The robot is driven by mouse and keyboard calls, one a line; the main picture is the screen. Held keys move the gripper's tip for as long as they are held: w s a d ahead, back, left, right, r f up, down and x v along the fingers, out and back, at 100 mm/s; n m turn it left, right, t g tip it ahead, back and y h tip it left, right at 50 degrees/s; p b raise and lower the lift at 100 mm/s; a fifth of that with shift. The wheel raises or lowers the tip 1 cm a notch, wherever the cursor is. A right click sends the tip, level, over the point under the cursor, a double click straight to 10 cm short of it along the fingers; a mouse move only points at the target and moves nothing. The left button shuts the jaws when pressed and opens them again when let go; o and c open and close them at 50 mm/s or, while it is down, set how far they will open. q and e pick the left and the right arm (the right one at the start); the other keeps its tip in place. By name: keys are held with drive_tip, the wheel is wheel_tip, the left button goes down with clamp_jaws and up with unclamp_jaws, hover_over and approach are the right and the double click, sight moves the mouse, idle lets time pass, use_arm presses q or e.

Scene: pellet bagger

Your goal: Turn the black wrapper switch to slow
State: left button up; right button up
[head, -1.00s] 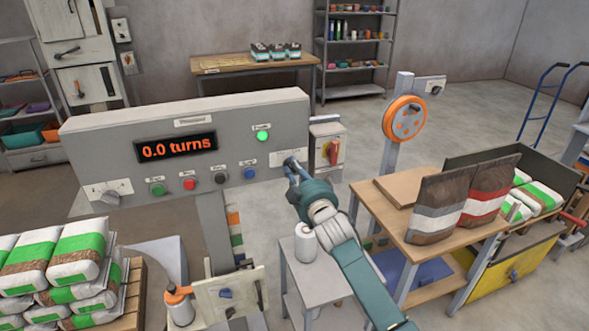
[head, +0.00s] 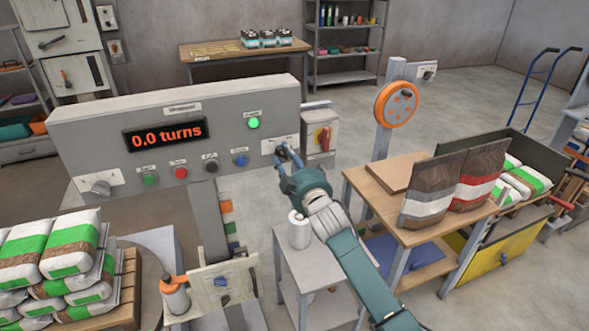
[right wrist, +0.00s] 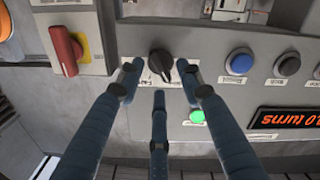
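The black wrapper switch (right wrist: 160,64) is a round knob with a pointer bar on a pale label plate, at the right end of the grey control panel (head: 75,147) in the head view. In the right wrist view the panel appears upside down. My right gripper (right wrist: 161,72) has its blue fingers spread, one on each side of the knob and a third below it. Gaps show between fingers and knob, so it is not gripped. In the head view the right gripper (head: 287,157) partly covers the switch. The label's words are too small to read surely. My left gripper is out of view.
The panel display (head: 165,134) reads 0.0 turns, with a lit green lamp (head: 254,123) and several push buttons below. A red rotary switch (head: 324,139) on a box stands close right of my gripper. A small table with a white roll (head: 299,230) is below.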

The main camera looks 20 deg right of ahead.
drive_tip(key=s, duration=1)
drive_tip(key=shift+s+d, duration=0.2)
drive_tip(key=shift+s, duration=0.2)
drive_tip(key=s+f+m+g, duration=0.1)
drive_tip(key=s+f+g, duration=0.2)
drive_tip(key=f, duration=1.3)
drive_tip(key=s+f+m+g, duration=0.1)
drive_tip(key=s+f+g, duration=0.2)
drive_tip(key=f, duration=1.2)
drive_tip(key=s+f+g+b, duration=0.1)
drive_tip(key=s+f+g, duration=0.1)
drive_tip(key=s+f, duration=0.7)
drive_tip(key=s+f+g, duration=0.2)
drive_tip(key=s+f, duration=0.5)
drive_tip(key=f, duration=0.5)
drive_tip(key=s+f+g, duration=0.2)
drive_tip(key=s+f, duration=0.3)
drive_tip(key=s, duration=0.7)
drive_tip(key=s+f+m+g, duration=0.1)
drive_tip(key=s+f, duration=0.5)
drive_tip(key=s, duration=0.6)
drive_tip(key=s+f+m+g, duration=0.1)
drive_tip(key=s+f+g, duration=0.3)
drive_tip(key=s, duration=0.7)
drive_tip(key=shift+s+d+f+h+b, duration=0.2)
drive_tip(key=shift+s+f+h+b, duration=0.15)
drive_tip(key=shift+f, duration=0.3)
